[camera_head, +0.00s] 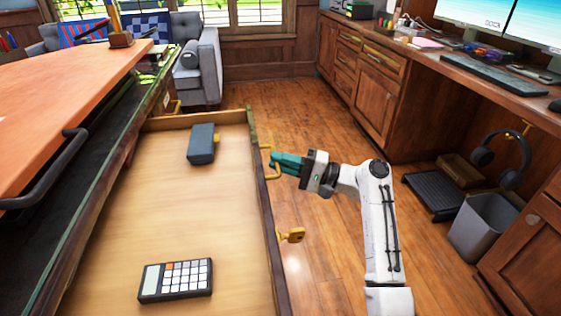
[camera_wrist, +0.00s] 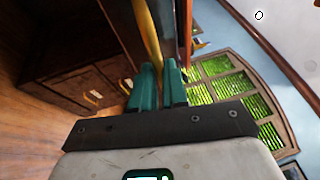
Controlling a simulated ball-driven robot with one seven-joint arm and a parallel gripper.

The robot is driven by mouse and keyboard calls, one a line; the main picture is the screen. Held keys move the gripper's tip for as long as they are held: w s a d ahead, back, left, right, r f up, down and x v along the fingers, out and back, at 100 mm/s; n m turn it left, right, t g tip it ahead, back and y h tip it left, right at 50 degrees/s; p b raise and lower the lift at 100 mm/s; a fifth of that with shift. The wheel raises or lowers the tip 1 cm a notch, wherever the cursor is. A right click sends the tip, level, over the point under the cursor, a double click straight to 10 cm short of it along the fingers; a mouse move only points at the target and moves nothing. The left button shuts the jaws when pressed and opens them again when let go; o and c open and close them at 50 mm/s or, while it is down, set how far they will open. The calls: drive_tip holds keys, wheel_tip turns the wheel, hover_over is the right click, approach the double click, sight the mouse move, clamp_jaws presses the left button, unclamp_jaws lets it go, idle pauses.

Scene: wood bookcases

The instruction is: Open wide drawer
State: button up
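The wide drawer (camera_head: 135,195) is pulled far out from under the orange-brown desktop (camera_head: 50,100), and its pale wooden inside is in full view. My gripper (camera_head: 276,162) is at the gold handle (camera_head: 268,148) on the drawer's front panel. In the camera_wrist view the teal fingers (camera_wrist: 159,70) stand on either side of the gold handle (camera_wrist: 149,35), close together on it. The part of the handle between the fingers is partly hidden.
A dark stapler-like object (camera_head: 201,144) and a calculator (camera_head: 176,280) lie in the drawer. At right are a wooden desk (camera_head: 378,90), headphones (camera_head: 503,150) and a grey bin (camera_head: 481,227). Wood floor (camera_head: 320,215) is clear between.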

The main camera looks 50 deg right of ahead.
drive_tip(key=o, duration=0.4)
drive_tip(key=p+v, duration=0.2)
drive_tip(key=v, duration=0.8)
drive_tip(key=shift+s+d, duration=0.2)
drive_tip(key=shift+s, duration=0.15)
drive_tip(key=s+a+f+n+g+h, duration=0.1)
drive_tip(key=s+a+f+n+g, duration=0.1)
drive_tip(key=a+f+g, duration=0.45)
drive_tip(key=s+a+f+n+g+h, duration=0.1)
drive_tip(key=s+a+f+n+g, duration=0.2)
drive_tip(key=a+f, duration=0.7)
drive_tip(key=s+a+f+n+g+h, duration=0.2)
drive_tip(key=s+n+g+h, duration=0.15)
drive_tip(key=s, duration=0.45)
drive_tip(key=s+a+f+n+g+h, duration=0.1)
drive_tip(key=s+a+n+g+h, duration=0.25)
drive_tip(key=s, duration=0.55)
drive_tip(key=shift+h, duration=0.8)
drive_tip(key=r+p, duration=0.9)
drive_tip(key=d+r+p, duration=0.1)
drive_tip(key=r+p, duration=1.8)
drive_tip(key=p, duration=0.1)
drive_tip(key=shift+s+d+r, duration=0.2)
drive_tip(key=shift+d+r, duration=0.1)
drive_tip(key=shift+r, duration=0.05)
